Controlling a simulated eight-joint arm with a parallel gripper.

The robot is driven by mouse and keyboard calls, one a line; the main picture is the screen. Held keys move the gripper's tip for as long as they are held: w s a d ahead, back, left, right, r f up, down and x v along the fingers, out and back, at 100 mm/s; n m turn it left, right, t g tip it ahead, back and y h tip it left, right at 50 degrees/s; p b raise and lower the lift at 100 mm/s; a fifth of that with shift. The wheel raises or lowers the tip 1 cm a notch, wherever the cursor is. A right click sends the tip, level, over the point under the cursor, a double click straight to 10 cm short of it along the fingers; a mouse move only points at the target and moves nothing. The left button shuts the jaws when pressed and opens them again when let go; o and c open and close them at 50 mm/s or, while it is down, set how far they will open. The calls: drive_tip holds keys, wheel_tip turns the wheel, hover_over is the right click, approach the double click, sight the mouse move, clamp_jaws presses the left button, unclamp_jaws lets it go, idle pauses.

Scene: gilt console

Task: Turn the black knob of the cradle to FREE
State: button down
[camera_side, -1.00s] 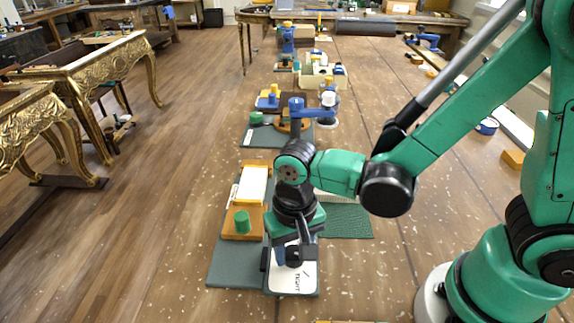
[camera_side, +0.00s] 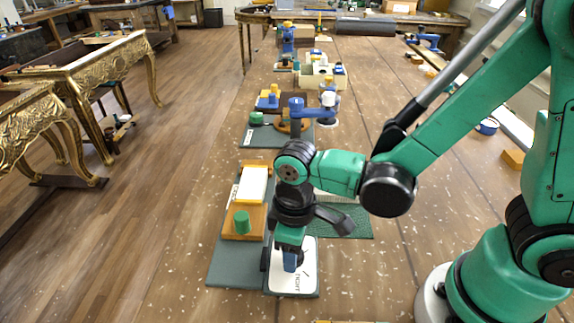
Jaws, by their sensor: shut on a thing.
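The cradle is an orange wooden stand (camera_side: 229,222) on a grey-green board (camera_side: 228,270), with a pale block (camera_side: 254,184) and a green cylinder (camera_side: 242,222). Beside it on the right lies a white plate (camera_side: 306,285) with a black mark and a word that looks like TIGHT. My gripper (camera_side: 292,262) points down over this plate and is shut on the black knob there. The knob is almost wholly hidden by the fingers, so I cannot read its pointing direction. The word FREE is not legible in this view.
A green mat (camera_side: 350,222) lies right of the plate. Farther back stand a board (camera_side: 258,138) with a blue clamp-like device (camera_side: 305,111) and several other fixtures. The table is clear to the left front of the cradle and between the plate and my base.

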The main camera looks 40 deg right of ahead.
drive_tip(key=shift+n, duration=1.1)
drive_tip(key=shift+c, duration=1.9)
unclamp_jaws()
drive_tip(key=shift+r, duration=2.8)
